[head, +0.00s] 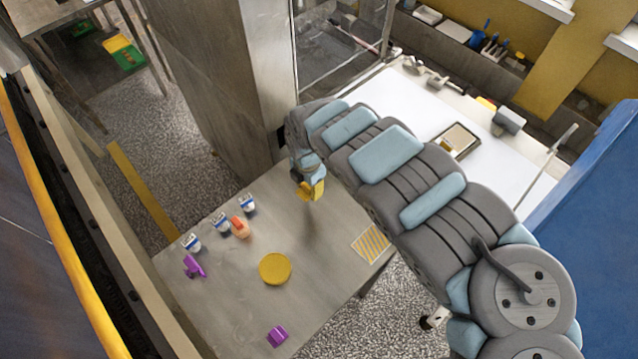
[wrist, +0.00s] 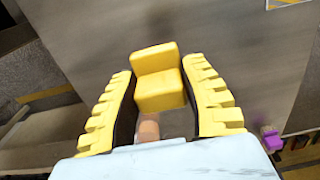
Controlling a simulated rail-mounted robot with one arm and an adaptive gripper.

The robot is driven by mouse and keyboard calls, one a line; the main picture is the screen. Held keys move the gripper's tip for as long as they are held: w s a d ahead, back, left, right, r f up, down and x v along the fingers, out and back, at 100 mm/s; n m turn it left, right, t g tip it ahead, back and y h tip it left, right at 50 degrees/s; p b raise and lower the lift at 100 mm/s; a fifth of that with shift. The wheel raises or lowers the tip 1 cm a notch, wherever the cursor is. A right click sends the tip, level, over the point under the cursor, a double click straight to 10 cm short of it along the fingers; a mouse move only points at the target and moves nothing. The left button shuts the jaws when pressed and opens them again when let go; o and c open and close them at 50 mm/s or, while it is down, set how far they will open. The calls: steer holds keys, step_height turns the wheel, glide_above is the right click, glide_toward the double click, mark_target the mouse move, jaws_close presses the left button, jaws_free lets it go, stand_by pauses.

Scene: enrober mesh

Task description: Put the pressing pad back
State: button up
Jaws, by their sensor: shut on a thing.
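My gripper (head: 311,188) hangs above the far part of the grey steel table and is small in the head view. In the wrist view its two ribbed yellow fingers (wrist: 160,82) are closed around a yellow stepped block (wrist: 160,88), which looks like the pressing pad. A short orange-brown piece (wrist: 148,128) shows below the block, between the fingers. The block seems held above the table, though its underside is hidden. A yellow-striped marked patch (head: 371,243) lies on the table to the right of my gripper; its edge shows in the wrist view (wrist: 286,3).
On the table (head: 225,315) are a yellow disc (head: 275,268), an orange item (head: 240,228), several small white-and-blue cups (head: 221,221) and two purple pieces (head: 194,266) (head: 277,336). A steel column (head: 215,80) stands behind. A white belt (head: 480,165) lies beyond my arm.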

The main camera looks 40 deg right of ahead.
steer(key=shift+w+d+f+b, duration=0.45)
steer(key=shift+w+f+b, duration=0.1)
steer(key=shift+b, duration=0.5)
steer(key=shift+w+d+b, duration=0.2)
steer(key=shift+d+b, duration=0.45)
steer(key=shift+b, duration=0.05)
steer(key=shift+w+d+f+b, duration=0.3)
steer(key=shift+w+d+f, duration=0.25)
steer(key=shift+d+f, duration=0.5)
steer(key=shift+w+d+f+b, duration=0.35)
steer(key=shift+w+d+f, duration=0.25)
steer(key=shift+d+f, duration=0.45)
steer(key=shift+w+d+f+b, duration=0.3)
steer(key=shift+w+d+f, duration=0.25)
steer(key=shift+d+f, duration=0.5)
steer(key=shift+f, duration=0.45)
steer(key=shift+f+b, duration=0.4)
steer(key=shift+f, duration=0.95)
